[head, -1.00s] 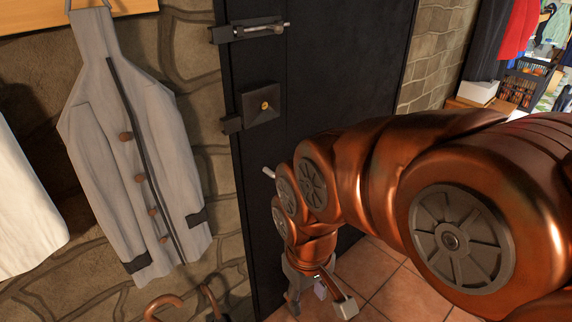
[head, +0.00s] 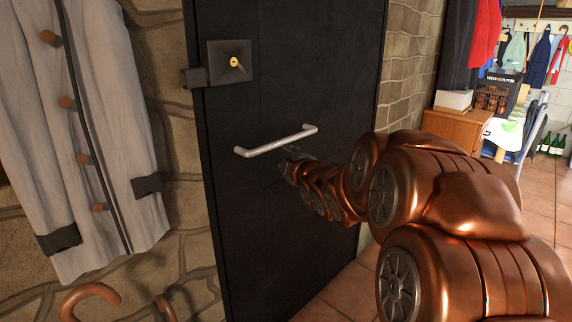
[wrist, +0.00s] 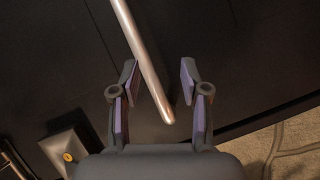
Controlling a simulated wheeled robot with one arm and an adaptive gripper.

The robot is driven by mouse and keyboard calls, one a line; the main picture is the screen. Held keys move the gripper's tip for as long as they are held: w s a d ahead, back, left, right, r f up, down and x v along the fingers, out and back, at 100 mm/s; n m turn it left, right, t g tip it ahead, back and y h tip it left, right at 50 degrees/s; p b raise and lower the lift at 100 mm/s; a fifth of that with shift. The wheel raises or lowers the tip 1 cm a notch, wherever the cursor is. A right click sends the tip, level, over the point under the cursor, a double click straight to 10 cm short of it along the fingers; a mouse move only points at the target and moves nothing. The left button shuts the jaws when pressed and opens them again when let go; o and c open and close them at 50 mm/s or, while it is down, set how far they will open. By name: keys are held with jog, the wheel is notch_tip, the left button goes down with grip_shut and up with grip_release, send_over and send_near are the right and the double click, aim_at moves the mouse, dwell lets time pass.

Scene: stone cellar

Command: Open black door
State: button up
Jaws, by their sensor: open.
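The black door (head: 270,210) stands in its stone wall and looks shut. A silver bar handle (head: 277,140) is fixed on it, slightly slanted in the head view. A square lock plate with a brass keyhole (head: 233,62) sits above the handle near the door's left edge. My gripper (head: 290,152) is at the door, just below the handle's middle. In the wrist view, my open gripper (wrist: 158,70) has the silver handle (wrist: 143,55) running between its two fingers, nearer the left one. I cannot tell whether they touch. The lock plate also shows there (wrist: 68,150).
A grey coat (head: 90,140) hangs on the wall left of the door, with a brown curved handle (head: 88,298) below it. A wooden cabinet (head: 458,128) with a white box stands beyond the door at right. Tiled floor (head: 340,295) is clear in front of the door.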

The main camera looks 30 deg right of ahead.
aim_at(288, 142)
jog(key=d+n+t+b, duration=0.1)
jog(key=w+d+n+t+b, duration=0.1)
jog(key=b, duration=0.1)
jog(key=d+n+t+b, duration=0.1)
jog(key=t, duration=0.1)
jog(key=shift+w+d+r+n, duration=0.2)
jog(key=shift+w+d+n, duration=0.1)
jog(key=shift+w+d, duration=0.1)
jog(key=shift+y, duration=0.3)
jog(key=shift+b+x, duration=0.6)
jog(key=shift+x, duration=2.8)
jog(key=shift+c, duration=0.4)
grip_shut()
